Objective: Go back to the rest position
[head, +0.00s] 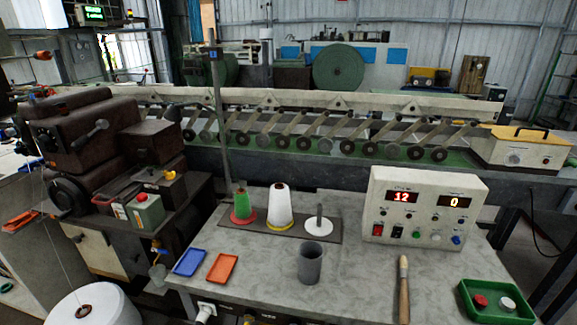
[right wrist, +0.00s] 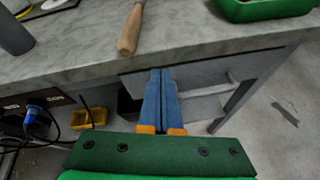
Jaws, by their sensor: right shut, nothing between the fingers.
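My right gripper (right wrist: 161,72) shows in the right wrist view, with its two blue fingers together and nothing between them. In that view it lies in front of the table's front edge, below the wooden handle (right wrist: 131,30) on the top. Neither gripper shows in the head view, and my left gripper is in no view. The grey table (head: 340,280) stands in front of me.
On the table are a grey cup (head: 310,264), a control box (head: 425,207), thread cones (head: 280,208), a blue tray (head: 189,262), an orange tray (head: 222,268) and a green tray (right wrist: 262,10). Bare tabletop lies around the cup.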

